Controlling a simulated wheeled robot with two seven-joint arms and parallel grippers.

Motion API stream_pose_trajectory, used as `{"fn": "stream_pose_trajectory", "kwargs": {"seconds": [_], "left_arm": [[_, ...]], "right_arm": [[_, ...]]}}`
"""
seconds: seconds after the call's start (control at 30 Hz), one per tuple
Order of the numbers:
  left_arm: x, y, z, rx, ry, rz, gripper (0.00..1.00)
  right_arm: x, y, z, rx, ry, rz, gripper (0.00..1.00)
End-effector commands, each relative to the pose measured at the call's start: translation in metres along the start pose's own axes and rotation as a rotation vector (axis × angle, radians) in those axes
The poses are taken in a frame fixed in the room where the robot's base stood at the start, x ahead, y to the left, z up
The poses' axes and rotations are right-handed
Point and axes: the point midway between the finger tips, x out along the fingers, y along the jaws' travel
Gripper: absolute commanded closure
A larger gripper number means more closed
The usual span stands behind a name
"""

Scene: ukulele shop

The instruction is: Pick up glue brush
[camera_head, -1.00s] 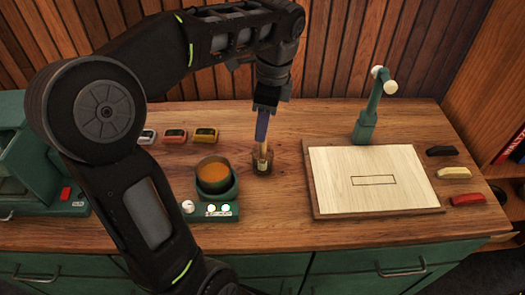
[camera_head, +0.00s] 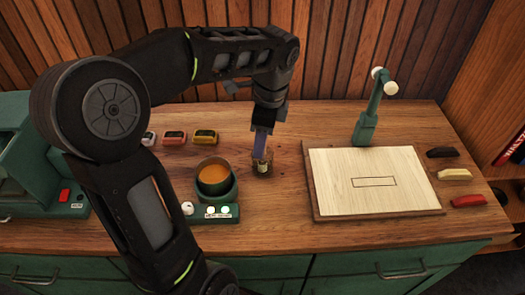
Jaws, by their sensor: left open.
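A small glass jar (camera_head: 262,168) stands on the wooden bench just right of the glue pot. The glue brush stands in this jar, and its wooden handle is now almost wholly hidden behind my gripper finger. My left gripper (camera_head: 262,152) points straight down at the jar, its blue-grey finger reaching the jar's mouth and covering the brush handle. It is open and around or beside the handle; I cannot tell which. My right gripper is not in view.
A green glue pot (camera_head: 213,192) with amber glue sits left of the jar. Behind it are several small coloured devices (camera_head: 205,136). Bare bench separates jar and panel.

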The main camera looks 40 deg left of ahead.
Motion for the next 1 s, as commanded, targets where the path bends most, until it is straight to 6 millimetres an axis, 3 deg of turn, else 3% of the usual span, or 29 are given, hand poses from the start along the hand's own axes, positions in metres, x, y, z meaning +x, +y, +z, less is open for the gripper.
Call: {"fn": "stream_pose_trajectory", "kwargs": {"seconds": [0.1, 0.6, 1.0], "left_arm": [[-0.0001, 0.0000, 0.0000, 0.000, 0.000, 0.000, 0.58], [-0.0001, 0.0000, 0.0000, 0.000, 0.000, 0.000, 0.99], [-0.0001, 0.0000, 0.0000, 0.000, 0.000, 0.000, 1.00]], "right_arm": [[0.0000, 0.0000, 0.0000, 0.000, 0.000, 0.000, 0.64], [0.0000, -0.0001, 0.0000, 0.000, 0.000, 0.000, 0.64], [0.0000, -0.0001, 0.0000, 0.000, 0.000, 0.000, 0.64]]}}
